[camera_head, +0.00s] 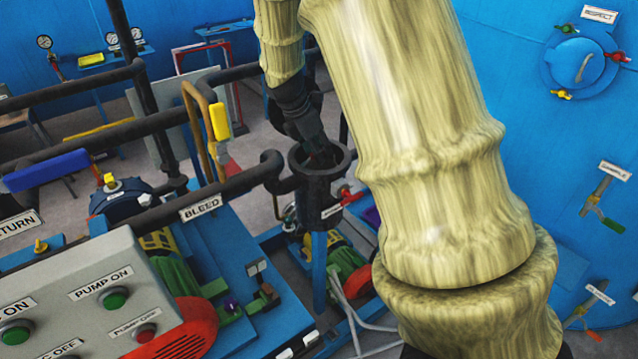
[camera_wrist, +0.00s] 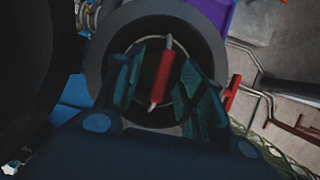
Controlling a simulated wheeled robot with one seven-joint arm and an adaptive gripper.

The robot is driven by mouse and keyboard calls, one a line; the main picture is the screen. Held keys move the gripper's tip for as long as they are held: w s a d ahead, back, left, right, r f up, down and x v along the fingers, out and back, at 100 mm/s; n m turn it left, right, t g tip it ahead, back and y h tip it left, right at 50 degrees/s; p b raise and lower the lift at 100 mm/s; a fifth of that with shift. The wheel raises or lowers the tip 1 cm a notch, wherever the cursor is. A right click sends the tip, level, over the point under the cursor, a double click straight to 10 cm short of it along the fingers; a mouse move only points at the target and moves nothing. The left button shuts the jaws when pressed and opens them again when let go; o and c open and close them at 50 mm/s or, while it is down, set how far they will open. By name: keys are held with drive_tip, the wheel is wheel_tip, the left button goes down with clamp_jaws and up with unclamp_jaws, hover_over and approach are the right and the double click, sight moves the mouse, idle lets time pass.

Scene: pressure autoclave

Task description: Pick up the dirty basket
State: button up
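The basket shows in the wrist view as a red handle (camera_wrist: 163,72) with a thin wire bail, inside a round dark housing (camera_wrist: 101,50). The basket's body is mostly hidden in shadow and behind my fingers, so I cannot see how dirty it is. My gripper (camera_wrist: 160,80) is open, with one finger on each side of the handle and a gap showing on both sides. In the head view, my gripper (camera_head: 318,146) points down into the open mouth of the black housing (camera_head: 318,190). The basket is hidden there.
A black pipe marked BLEED (camera_head: 225,195) runs into the housing from the left. A red lever (camera_wrist: 231,93) sits close on its right. A grey pump panel (camera_head: 110,300) stands front left. A blue tank wall (camera_head: 545,130) fills the right, behind my arm.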

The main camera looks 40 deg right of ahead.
drive_tip(key=shift+x, duration=0.9)
drive_tip(key=shift+s+r, duration=0.1)
clamp_jaws()
